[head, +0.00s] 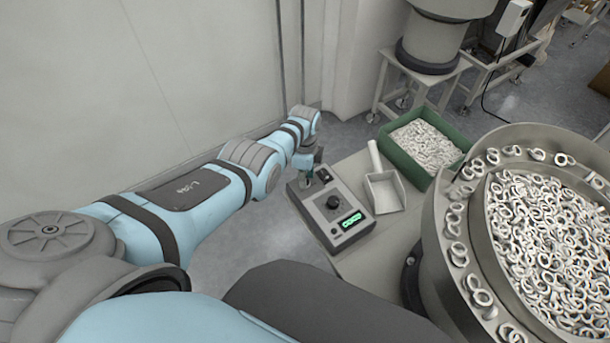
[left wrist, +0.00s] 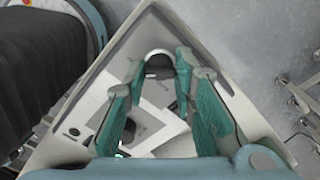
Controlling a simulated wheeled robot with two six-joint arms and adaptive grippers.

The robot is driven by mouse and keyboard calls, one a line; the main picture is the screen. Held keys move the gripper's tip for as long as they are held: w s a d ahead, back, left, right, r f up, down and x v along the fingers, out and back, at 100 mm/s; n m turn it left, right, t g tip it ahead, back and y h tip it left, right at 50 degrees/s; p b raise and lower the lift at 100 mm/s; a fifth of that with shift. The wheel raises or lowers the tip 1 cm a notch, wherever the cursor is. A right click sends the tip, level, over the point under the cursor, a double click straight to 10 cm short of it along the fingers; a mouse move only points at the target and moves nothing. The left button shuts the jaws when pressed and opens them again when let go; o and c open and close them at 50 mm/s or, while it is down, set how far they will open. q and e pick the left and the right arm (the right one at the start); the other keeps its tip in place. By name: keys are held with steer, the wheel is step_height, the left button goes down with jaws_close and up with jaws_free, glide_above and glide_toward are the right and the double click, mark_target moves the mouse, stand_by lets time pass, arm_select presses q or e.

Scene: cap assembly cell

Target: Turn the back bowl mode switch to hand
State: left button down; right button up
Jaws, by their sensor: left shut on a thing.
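A grey control box (head: 335,212) stands on the pale table, with a black knob (head: 333,202), a dark rocker switch (head: 324,176) and a lit green display (head: 350,220) on its top. My left gripper (head: 307,178) reaches down to the far left end of the box. In the left wrist view, its teal fingers close around a dark round mode switch (left wrist: 158,66) with a bright ring. The gripper is shut on it. The fingers hide part of the switch, and I cannot read its setting. My right gripper is not in view.
A metal scoop (head: 384,190) lies right of the box. Behind it is a green crate (head: 452,174) of white rings. A large bowl feeder (head: 452,262) full of rings fills the right side. Another feeder (head: 425,58) stands at the back. A wall is at the left.

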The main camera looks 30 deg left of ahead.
arm_select(q)
steer(key=c, duration=1.3)
jaws_free()
step_height(320, 180, up, 12)
steer(key=shift+r, duration=0.1)
